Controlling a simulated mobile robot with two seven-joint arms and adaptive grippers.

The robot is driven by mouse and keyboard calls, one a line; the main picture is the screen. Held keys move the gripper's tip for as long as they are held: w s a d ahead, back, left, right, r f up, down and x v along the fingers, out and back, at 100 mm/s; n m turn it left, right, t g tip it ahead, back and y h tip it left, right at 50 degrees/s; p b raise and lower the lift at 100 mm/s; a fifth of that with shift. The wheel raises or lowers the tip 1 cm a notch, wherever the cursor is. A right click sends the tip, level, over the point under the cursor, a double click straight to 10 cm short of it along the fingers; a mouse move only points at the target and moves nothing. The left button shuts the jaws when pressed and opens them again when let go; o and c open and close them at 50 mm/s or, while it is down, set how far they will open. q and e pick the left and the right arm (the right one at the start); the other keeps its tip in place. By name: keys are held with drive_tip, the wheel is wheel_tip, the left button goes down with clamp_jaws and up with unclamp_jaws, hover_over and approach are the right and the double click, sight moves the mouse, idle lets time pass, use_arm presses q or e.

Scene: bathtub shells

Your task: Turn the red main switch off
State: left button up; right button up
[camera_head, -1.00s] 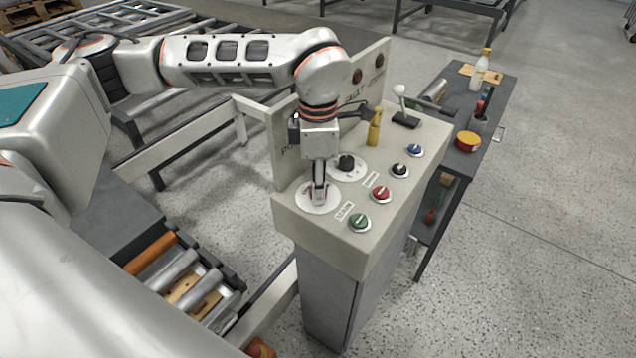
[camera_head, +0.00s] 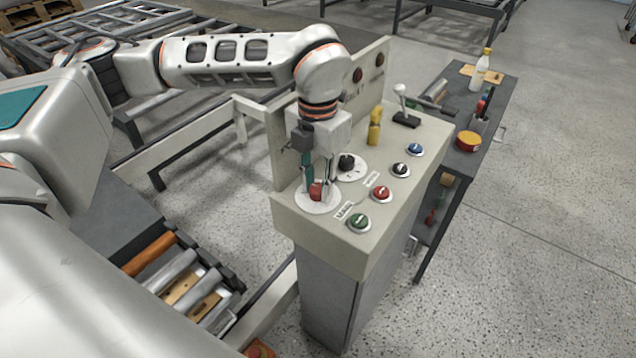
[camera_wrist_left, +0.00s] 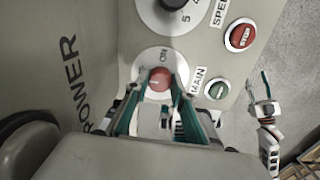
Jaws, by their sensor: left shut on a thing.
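The red main switch (camera_head: 316,190) is a round knob on a white dial plate (camera_head: 318,206) at the near left of the console top. In the left wrist view the red knob (camera_wrist_left: 160,78) shows between the fingers, with "ON" printed on the plate beside it and a "MAIN" label nearby. My left gripper (camera_head: 318,186) points down and is shut on the knob, one finger on each side. It also shows in the left wrist view (camera_wrist_left: 158,88). My right gripper (camera_wrist_left: 265,85) seems to show at the right of that view, too small to read its jaws.
Close by on the console are a black speed knob (camera_head: 346,162), a red button (camera_head: 380,193), a green button (camera_head: 359,221), black and blue controls, a yellow piece (camera_head: 375,125) and a lever (camera_head: 401,103). An upright panel (camera_head: 285,150) stands behind the switch.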

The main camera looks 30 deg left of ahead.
sight(318, 188)
use_arm(q)
drive_tip(key=shift+n, duration=0.4)
drive_tip(key=o, duration=1.1)
wheel_tip(318, 188, up, 12)
drive_tip(key=shift+s, duration=0.1)
idle(0.5)
